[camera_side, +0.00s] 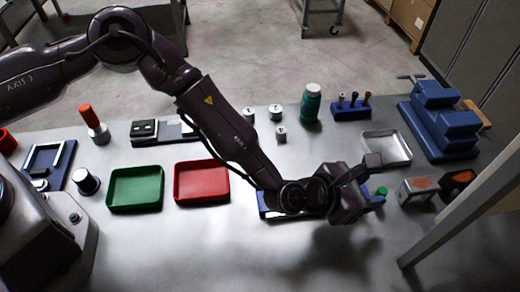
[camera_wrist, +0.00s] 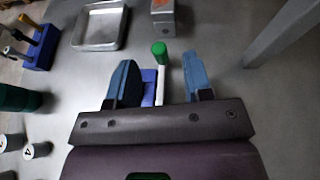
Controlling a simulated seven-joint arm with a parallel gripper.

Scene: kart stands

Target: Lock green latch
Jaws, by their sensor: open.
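The latch's green knob (camera_wrist: 159,50) tops a pale lever (camera_wrist: 163,85) beside a blue base part (camera_wrist: 149,88) in the wrist view. My gripper (camera_wrist: 160,78) is open, with one blue finger on each side of the lever. Neither finger visibly touches it, and the knob shows beyond the fingertips. In the side view the green knob (camera_side: 381,191) peeks out just right of my gripper (camera_side: 374,187). A blue plate (camera_side: 266,207) shows left under my wrist, perhaps part of the same fixture. My wrist hides the rest of the latch.
A metal tray (camera_side: 367,140) lies behind my gripper. A metal block with an orange top (camera_side: 416,189) stands to the right. Red (camera_side: 178,188) and green (camera_side: 112,196) trays lie left. A blue vise-like fixture (camera_side: 438,120) is at back right. Table in front is clear.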

